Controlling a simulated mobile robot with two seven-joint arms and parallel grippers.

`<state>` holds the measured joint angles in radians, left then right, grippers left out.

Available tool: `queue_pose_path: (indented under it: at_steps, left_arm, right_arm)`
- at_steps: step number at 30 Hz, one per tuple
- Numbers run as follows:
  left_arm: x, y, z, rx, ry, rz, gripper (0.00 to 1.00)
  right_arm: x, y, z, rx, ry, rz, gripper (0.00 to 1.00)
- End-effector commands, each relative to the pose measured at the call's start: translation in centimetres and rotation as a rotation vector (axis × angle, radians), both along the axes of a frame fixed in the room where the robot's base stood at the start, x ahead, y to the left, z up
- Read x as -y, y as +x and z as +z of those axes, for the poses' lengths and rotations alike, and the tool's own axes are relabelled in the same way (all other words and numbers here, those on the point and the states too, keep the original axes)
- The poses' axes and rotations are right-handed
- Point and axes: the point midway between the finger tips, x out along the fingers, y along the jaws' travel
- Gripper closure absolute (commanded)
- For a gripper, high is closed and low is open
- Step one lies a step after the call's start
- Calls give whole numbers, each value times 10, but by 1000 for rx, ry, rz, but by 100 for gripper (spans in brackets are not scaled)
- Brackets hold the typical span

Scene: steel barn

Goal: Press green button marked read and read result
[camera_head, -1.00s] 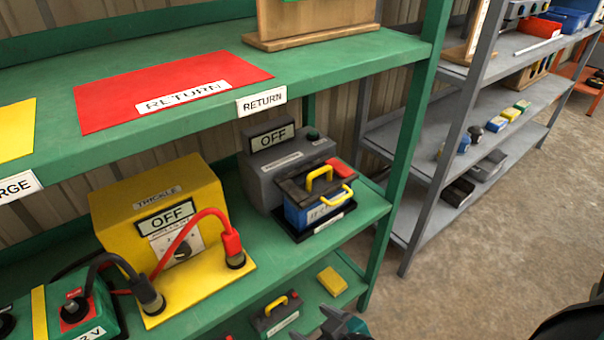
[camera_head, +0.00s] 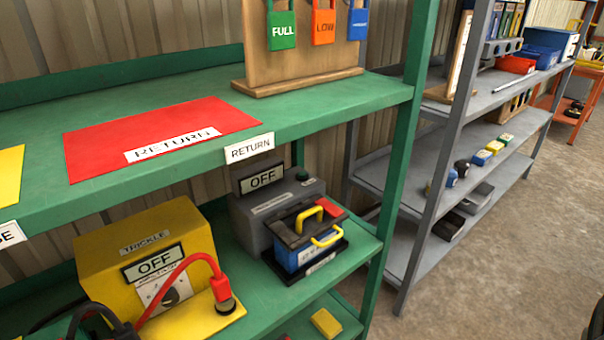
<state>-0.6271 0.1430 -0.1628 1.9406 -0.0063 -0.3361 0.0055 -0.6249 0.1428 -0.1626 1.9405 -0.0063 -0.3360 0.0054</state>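A grey tester box (camera_head: 243,215) stands on the middle shelf of the green rack, with a raised display (camera_head: 262,180) that reads OFF. A small dark green button (camera_head: 302,175) sits on its top, right of the display; no "read" marking is legible beside it. A white label on the box is too small to read. A blue and black battery (camera_head: 288,258) with yellow handles and a red patch sits on a black tray in front of the box, hiding part of it. Neither gripper shows in the head view.
A yellow TRICKLE charger (camera_head: 95,260), also reading OFF, stands left of the tester with red and black cables. Above is a shelf with a red RETURN mat (camera_head: 105,140) and a wooden tag board (camera_head: 315,78). Grey shelving (camera_head: 395,183) stands right; bare floor (camera_head: 500,265) is front right.

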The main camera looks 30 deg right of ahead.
Motion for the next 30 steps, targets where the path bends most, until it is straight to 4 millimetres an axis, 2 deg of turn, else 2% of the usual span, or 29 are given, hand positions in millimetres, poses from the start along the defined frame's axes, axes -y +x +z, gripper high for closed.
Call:
queue_pose_path:
  at_steps: [2,19,30]
  left_arm:
    - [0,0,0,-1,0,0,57]
    - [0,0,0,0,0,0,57]
    - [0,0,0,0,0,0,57]
  right_arm:
    - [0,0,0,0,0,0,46]
    - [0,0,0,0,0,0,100]
    - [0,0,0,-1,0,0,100]
